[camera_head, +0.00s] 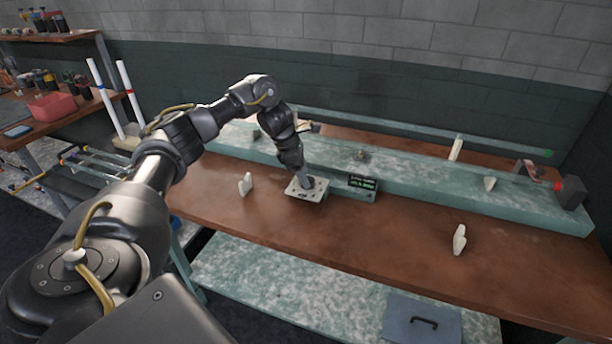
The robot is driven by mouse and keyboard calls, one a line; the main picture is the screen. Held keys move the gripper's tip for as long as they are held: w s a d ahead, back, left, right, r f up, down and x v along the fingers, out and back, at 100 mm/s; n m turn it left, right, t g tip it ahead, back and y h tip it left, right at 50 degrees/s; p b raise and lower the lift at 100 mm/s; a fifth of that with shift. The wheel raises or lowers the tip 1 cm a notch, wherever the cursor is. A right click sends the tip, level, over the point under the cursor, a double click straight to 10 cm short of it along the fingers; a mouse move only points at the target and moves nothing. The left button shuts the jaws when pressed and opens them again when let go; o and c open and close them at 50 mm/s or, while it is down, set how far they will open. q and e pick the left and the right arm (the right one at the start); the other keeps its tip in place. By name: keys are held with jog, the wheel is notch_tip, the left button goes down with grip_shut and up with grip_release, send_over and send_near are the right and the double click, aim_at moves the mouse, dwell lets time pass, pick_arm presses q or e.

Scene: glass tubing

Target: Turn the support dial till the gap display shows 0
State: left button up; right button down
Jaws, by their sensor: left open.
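The gap display (362,186) is a small dark panel with green text at the front of the long green bench bed. The text is too small to read. A pale metal control box (312,194) sits on the brown bench just left of it. My left gripper (306,183) points down at the top of this box, and its fingertips are at or just above it. The support dial cannot be made out, since the gripper covers part of the box top. My right gripper is not in view.
The long green bed (450,197) runs along the brown bench (400,244), with a glass tube above it. White upright pieces stand at the bench front (459,240) and left of the box (245,184). A blue-grey case (421,318) lies on the lower shelf. The front bench top is mostly clear.

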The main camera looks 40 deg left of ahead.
pick_arm(q)
jog(key=p+v, duration=0.2)
jog(key=v, duration=0.7)
jog(key=shift+r, duration=0.15)
